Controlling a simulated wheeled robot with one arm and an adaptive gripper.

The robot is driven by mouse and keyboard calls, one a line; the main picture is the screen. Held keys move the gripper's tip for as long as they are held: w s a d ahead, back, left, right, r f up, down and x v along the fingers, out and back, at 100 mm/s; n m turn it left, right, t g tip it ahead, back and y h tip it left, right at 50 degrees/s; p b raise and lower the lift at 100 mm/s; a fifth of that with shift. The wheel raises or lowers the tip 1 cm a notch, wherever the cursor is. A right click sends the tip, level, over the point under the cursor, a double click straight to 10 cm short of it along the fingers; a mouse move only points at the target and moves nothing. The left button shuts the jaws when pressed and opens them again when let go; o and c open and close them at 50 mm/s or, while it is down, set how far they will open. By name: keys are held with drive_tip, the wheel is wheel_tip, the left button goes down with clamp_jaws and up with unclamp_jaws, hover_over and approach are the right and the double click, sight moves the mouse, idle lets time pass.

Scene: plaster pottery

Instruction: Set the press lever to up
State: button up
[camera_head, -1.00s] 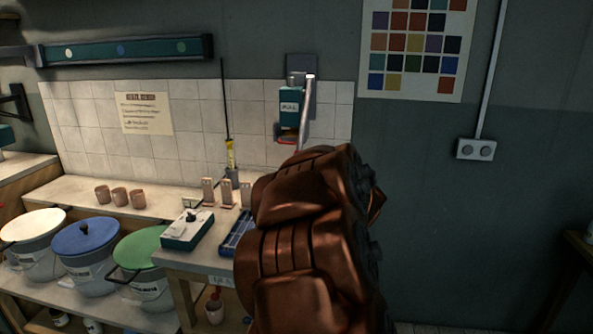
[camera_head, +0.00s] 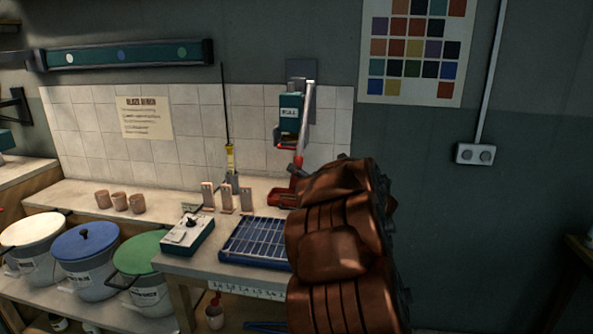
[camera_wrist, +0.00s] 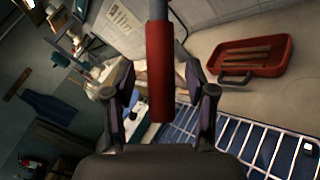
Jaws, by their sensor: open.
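The press (camera_head: 291,108) is a teal box with a "PULL" label, mounted on the tiled wall. Its lever has a grey metal rod (camera_head: 308,108) that runs downward beside the box, and a red grip. In the wrist view the red grip (camera_wrist: 160,75) hangs from the grey rod between the fingers of my gripper (camera_wrist: 160,90). The fingers are open, one on each side of the grip, with gaps visible. In the head view my brown arm hides the gripper.
A red tray (camera_wrist: 250,57) holding sticks and a blue rack (camera_head: 256,240) lie on the bench below the press. A teal control box (camera_head: 187,236), several small upright tiles and lidded buckets stand to the left.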

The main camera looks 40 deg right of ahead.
drive_tip(key=shift+w+d, duration=0.2)
drive_tip(key=shift+w, duration=0.95)
drive_tip(key=shift+c, duration=0.5)
clamp_jaws()
